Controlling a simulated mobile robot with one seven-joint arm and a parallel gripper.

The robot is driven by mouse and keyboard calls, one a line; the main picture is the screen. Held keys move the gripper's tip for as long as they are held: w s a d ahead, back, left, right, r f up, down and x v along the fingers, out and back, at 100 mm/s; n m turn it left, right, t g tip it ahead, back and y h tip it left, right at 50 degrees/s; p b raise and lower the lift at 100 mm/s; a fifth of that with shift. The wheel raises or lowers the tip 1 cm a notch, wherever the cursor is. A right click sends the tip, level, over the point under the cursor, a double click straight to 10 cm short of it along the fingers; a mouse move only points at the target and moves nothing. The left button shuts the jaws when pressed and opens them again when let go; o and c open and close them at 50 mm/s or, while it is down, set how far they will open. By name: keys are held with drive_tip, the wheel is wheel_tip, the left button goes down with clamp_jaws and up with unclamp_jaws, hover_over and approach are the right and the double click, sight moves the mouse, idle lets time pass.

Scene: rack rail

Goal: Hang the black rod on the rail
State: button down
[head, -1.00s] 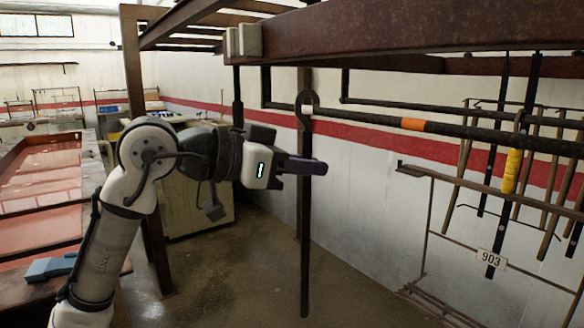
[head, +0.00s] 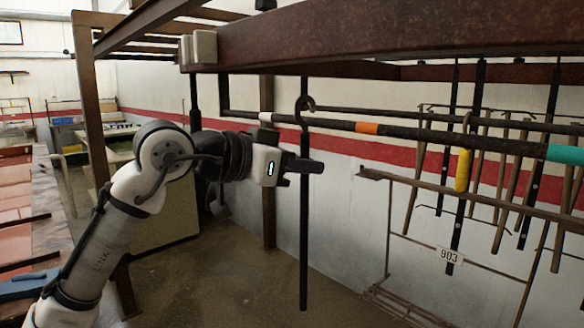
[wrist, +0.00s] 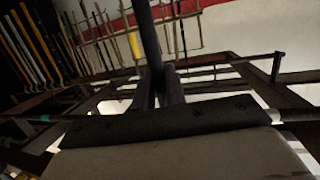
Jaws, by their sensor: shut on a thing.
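The black rod (head: 304,235) hangs nearly upright, with an open hook at its top. My gripper (head: 308,166) is shut on it below the hook. In the wrist view, the rod (wrist: 148,40) rises between the fingers (wrist: 156,95). The hook overlaps the rail in the picture, between the white and orange bands. I cannot tell whether it is around the rail or in front of it. The rod's lower end hangs free above the floor.
A rusty beam (head: 400,40) spans above the rail. On the right, a rack (head: 480,200) holds several hanging rods, one with a yellow sleeve (head: 463,170), and a tag marked 903 (head: 450,255). A brown post (head: 268,190) stands behind the rod. The floor below is clear.

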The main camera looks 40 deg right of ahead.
drive_tip(key=shift+s+d+f+b, duration=0.15)
drive_tip(key=shift+d+f+b, duration=0.2)
drive_tip(key=shift+d+f, duration=0.75)
drive_tip(key=shift+f, duration=0.1)
drive_tip(key=c, duration=1.4)
unclamp_jaws()
drive_tip(key=shift+o, duration=0.2)
drive_tip(key=b+v, duration=0.2)
drive_tip(key=v, duration=1.1)
drive_tip(key=shift+a, duration=0.4)
